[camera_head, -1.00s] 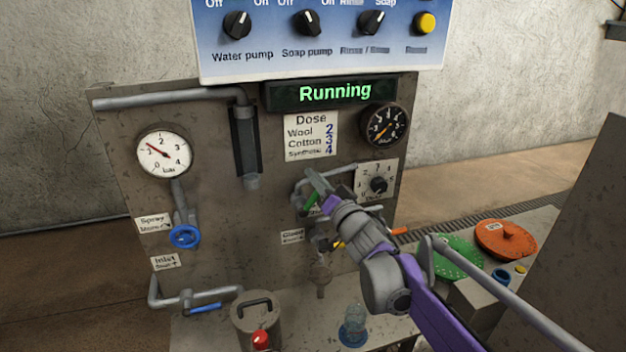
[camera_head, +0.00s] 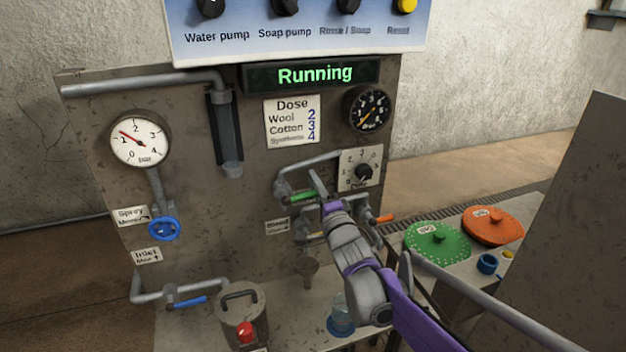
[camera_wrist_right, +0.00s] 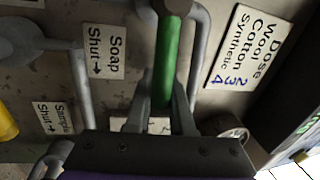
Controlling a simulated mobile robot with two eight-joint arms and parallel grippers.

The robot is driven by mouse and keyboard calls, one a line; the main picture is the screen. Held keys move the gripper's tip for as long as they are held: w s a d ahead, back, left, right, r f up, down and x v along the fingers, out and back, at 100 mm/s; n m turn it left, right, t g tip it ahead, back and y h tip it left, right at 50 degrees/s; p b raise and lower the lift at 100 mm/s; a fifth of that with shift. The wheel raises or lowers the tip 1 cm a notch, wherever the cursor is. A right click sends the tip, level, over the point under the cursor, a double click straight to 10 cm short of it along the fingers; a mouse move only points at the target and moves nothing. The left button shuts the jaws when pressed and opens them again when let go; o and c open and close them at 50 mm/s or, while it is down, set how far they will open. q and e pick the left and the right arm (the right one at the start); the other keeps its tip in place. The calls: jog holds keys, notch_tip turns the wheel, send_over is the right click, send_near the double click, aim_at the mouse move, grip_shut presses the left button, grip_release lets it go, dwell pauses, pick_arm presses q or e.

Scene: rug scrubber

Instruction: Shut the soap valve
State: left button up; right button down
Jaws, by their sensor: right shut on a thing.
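The soap valve's green lever (camera_head: 301,196) lies about level on the panel in the head view, its pivot end to the left on the grey pipe. In the right wrist view the green lever (camera_wrist_right: 167,60) runs up the middle to a dark pivot at the top. My right gripper (camera_head: 319,187) is at the lever's free end; in the wrist view its fingers (camera_wrist_right: 163,95) are on both sides of it, shut on it. The "Soap Shut" label with an arrow (camera_wrist_right: 103,52) shows beside the lever there. My left gripper is not in view.
Nearby are an orange lever (camera_head: 383,218), a dose knob plate (camera_head: 361,157) and the "Dose" card (camera_head: 291,122). A blue spray wheel (camera_head: 164,228) and a blue inlet lever (camera_head: 190,301) are at left. Below stand a lidded can (camera_head: 243,318) and a glass jar (camera_head: 341,323).

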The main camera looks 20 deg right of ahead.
jog(key=shift+f+m, duration=0.35)
jog(key=shift+m, duration=0.25)
jog(key=shift+f, duration=0.1)
jog(key=c, duration=0.8)
grip_release()
jog(key=s, duration=0.3)
jog(key=s+f, duration=0.1)
jog(key=s, duration=0.3)
jog(key=s+f, duration=0.1)
jog(key=s, duration=0.2)
jog(key=shift+s+d, duration=0.2)
jog(key=shift+s, duration=0.1)
